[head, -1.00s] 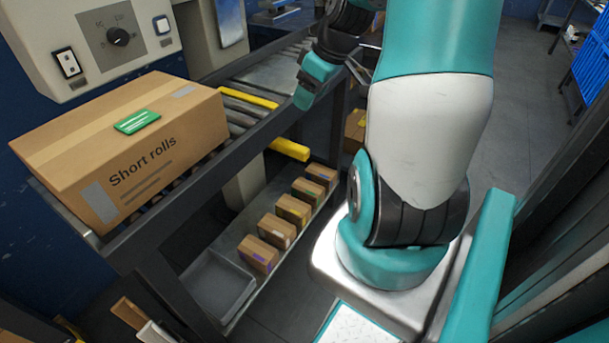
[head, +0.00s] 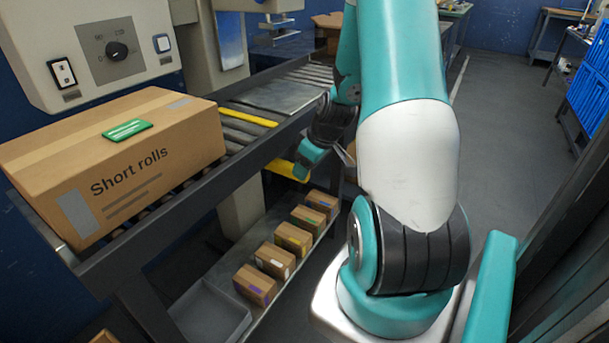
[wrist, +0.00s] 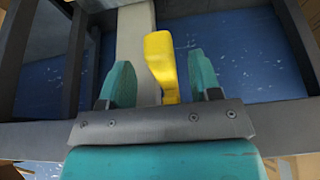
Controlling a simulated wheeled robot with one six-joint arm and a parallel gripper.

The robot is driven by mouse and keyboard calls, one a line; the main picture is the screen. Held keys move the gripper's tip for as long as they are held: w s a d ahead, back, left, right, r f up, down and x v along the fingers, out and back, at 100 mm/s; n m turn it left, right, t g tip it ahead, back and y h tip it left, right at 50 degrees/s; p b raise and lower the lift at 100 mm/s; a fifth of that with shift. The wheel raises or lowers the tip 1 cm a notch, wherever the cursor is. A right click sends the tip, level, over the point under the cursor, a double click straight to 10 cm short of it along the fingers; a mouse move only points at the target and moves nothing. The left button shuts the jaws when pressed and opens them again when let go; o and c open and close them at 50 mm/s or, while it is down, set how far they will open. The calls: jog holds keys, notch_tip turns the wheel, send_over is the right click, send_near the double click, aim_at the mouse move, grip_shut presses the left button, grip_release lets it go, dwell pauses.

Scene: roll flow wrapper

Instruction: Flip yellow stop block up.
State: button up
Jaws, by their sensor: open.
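A yellow piece (head: 286,170) sticks out low from the front side of the conveyor rail. A yellow bar (head: 248,115) lies flat across the rollers behind it; I cannot tell whether the two are joined. My gripper (head: 308,160) is at the outer end of the yellow piece and partly hides it. In the wrist view the yellow piece (wrist: 160,60) shows between the two teal fingers of my open gripper (wrist: 161,80).
A large "Short rolls" carton (head: 130,160) with a green label (head: 127,129) sits on the conveyor, left of the yellow bar. A lower shelf holds several small cartons (head: 293,239) and a grey tray (head: 208,318). A control panel (head: 100,50) stands behind.

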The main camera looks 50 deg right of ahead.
jog(key=shift+x, duration=1.25)
grip_shut()
notch_tip(320, 180, up, 4)
jog(key=p, duration=0.3)
grip_release()
